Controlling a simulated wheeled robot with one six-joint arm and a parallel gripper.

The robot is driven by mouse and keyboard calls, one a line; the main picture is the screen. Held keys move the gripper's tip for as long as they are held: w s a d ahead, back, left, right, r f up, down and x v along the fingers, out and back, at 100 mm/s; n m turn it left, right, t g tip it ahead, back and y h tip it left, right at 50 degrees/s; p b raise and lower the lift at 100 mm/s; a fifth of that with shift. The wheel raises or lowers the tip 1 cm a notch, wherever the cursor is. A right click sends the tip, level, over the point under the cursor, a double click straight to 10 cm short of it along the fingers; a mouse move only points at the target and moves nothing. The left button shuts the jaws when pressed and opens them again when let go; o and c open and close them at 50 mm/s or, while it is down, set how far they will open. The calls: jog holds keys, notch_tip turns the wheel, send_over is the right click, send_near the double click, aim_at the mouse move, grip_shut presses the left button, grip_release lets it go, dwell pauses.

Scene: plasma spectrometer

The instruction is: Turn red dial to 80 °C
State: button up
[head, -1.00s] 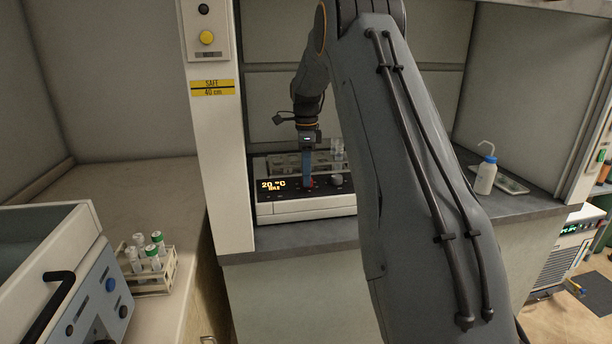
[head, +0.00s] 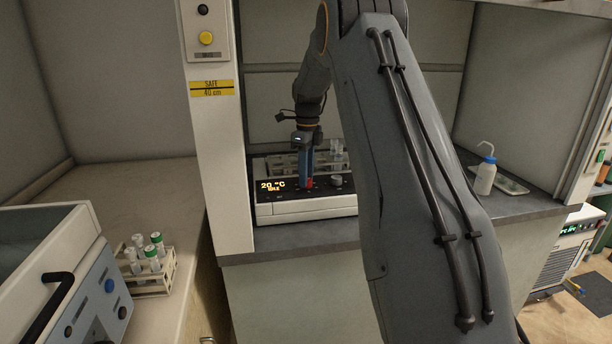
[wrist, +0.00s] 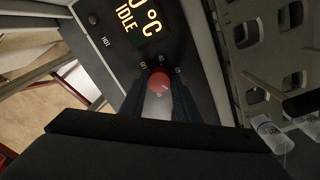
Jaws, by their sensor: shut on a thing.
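The red dial (wrist: 159,81) sits on the dark control panel of a white device (head: 300,209) inside the hood. My gripper (head: 308,183) points down at the panel, with its blue fingers shut on the red dial. In the wrist view the fingertips of my gripper (wrist: 160,92) lie on both sides of the dial. The display (head: 272,186) reads 20 °C and IDLE in the head view. In the wrist view the display (wrist: 138,22) is partly cut off, with IDLE legible. In the head view the dial is mostly hidden by the fingers.
A rack of tubes (head: 284,163) stands on the device behind the panel. A grey knob (head: 336,181) is right of the dial. A wash bottle (head: 485,177) stands on the right. A tube rack (head: 152,272) is on the left bench. My arm covers the middle right.

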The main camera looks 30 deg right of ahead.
jog(key=shift+r, duration=0.1)
jog(key=o, duration=1)
jog(key=shift+o, duration=0.2)
jog(key=r+b, duration=0.1)
jog(key=r, duration=0.6)
jog(key=shift+w+d+r+b, duration=0.15)
jog(key=shift+d+r+b, duration=0.05)
jog(key=shift+r+b, duration=0.2)
jog(key=shift+f, duration=0.1)
